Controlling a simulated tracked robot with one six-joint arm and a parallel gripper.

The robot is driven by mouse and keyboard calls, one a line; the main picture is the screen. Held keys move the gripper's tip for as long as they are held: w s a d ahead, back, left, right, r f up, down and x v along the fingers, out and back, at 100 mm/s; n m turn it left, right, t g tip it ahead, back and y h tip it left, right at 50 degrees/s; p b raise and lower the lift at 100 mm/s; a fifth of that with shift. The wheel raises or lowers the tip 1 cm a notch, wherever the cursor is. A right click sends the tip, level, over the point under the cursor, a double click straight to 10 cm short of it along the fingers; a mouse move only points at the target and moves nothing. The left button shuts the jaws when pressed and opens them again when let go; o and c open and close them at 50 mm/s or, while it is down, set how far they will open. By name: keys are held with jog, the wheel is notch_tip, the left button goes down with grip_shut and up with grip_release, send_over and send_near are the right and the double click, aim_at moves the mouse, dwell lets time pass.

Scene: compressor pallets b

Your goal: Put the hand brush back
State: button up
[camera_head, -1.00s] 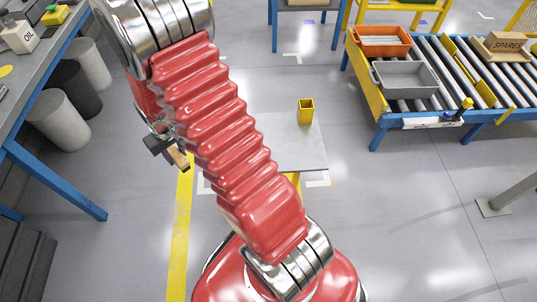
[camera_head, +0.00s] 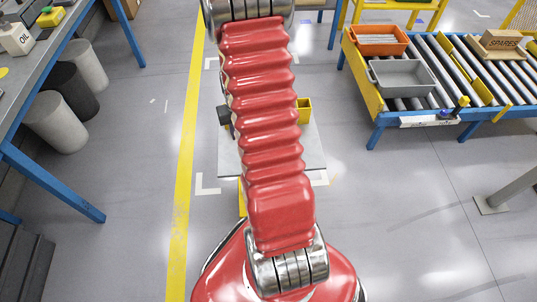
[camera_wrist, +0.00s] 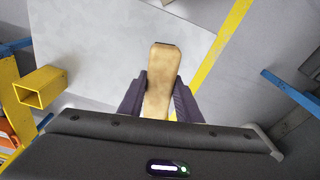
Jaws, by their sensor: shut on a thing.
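The hand brush shows in the wrist view as a light wooden piece (camera_wrist: 163,60), and its bristles cannot be made out. My gripper (camera_wrist: 161,84) is shut on it, with one dark finger on each side. In the head view my arm hides the brush and most of the gripper. A yellow square open-topped holder (camera_head: 304,109) stands on a small grey table (camera_head: 313,150), partly behind my arm. The holder (camera_wrist: 38,88) is left of my gripper in the wrist view, apart from the brush. The pale tabletop (camera_wrist: 90,45) lies below the brush.
A roller conveyor (camera_head: 455,75) at the right carries an orange bin (camera_head: 378,47), a grey bin (camera_head: 403,88) and a SPARES box (camera_head: 502,44). A workbench (camera_head: 50,60) with bins beneath stands at the left. Floor around the small table is clear.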

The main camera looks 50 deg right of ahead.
jog(key=s+d+m, duration=0.2)
jog(key=s+d, duration=0.4)
jog(key=s, duration=0.2)
jog(key=shift+d+m, duration=0.3)
jog(key=shift+d, duration=0.1)
jog(key=shift+f, duration=0.1)
jog(key=shift+f, duration=2.85)
jog(key=shift+f, duration=2.1)
jog(key=o, duration=1.1)
jog(key=shift+f, duration=0.1)
